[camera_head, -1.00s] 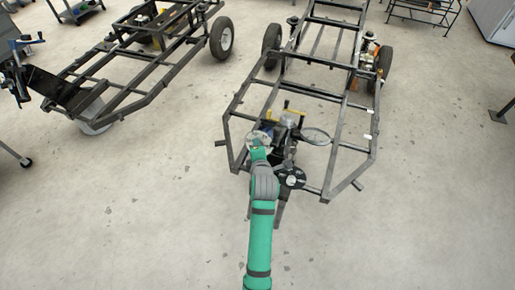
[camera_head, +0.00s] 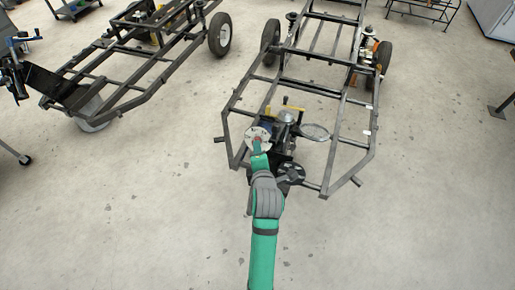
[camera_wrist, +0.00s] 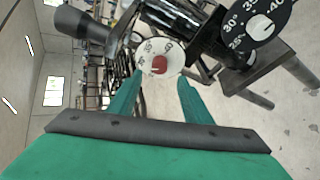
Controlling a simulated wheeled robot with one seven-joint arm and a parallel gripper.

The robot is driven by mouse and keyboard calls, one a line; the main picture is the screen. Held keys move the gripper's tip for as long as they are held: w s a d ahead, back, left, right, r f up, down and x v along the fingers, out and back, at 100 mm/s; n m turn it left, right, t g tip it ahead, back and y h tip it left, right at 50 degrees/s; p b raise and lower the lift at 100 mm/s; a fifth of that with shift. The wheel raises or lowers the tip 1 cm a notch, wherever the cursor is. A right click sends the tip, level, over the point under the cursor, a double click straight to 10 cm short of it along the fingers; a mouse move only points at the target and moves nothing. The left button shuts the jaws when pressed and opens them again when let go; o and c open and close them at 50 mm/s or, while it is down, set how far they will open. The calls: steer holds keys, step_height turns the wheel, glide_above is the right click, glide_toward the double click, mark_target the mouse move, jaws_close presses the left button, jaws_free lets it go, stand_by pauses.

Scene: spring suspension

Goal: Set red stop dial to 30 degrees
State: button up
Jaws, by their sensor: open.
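The red stop dial is a red knob (camera_wrist: 159,64) at the middle of a round white face (camera_wrist: 150,48) with dark markings. The white face also shows in the head view (camera_head: 256,132), at the front of the black frame. The markings are too small to tell the setting surely. My gripper (camera_wrist: 159,80) is open, its two green fingers apart and pointing at the dial, one to each side of the knob in the picture. Whether the fingers touch the knob cannot be told. In the head view my gripper (camera_head: 260,158) hides the lower edge of the face.
A second, black dial (camera_wrist: 279,14) with a white knob (camera_wrist: 261,27) and degree numbers is close on the right; it also shows in the head view (camera_head: 291,173). Black frame bars (camera_head: 235,150) surround the fixture. The floor (camera_head: 150,200) on the left is clear.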

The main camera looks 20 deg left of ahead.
steer(key=shift+v, duration=1.35)
steer(key=s+d+f+m+t+h, duration=0.1)
steer(key=s+d+f+m+h, duration=0.1)
steer(key=s+d+f+m, duration=0.35)
steer(key=s+d+f+m+t+h, duration=0.1)
steer(key=s+d+f+m, duration=0.1)
steer(key=s+d+m, duration=0.7)
steer(key=s+r+m+t+h, duration=0.1)
steer(key=s+m, duration=0.4)
steer(key=s, duration=0.5)
steer(key=s+r+m+t, duration=0.1)
steer(key=s+r+m, duration=0.3)
steer(key=s, duration=0.5)
steer(key=shift+s+d+r+m+h, duration=0.2)
steer(key=shift+s+m+h, duration=0.15)
steer(key=shift+s+h, duration=0.05)
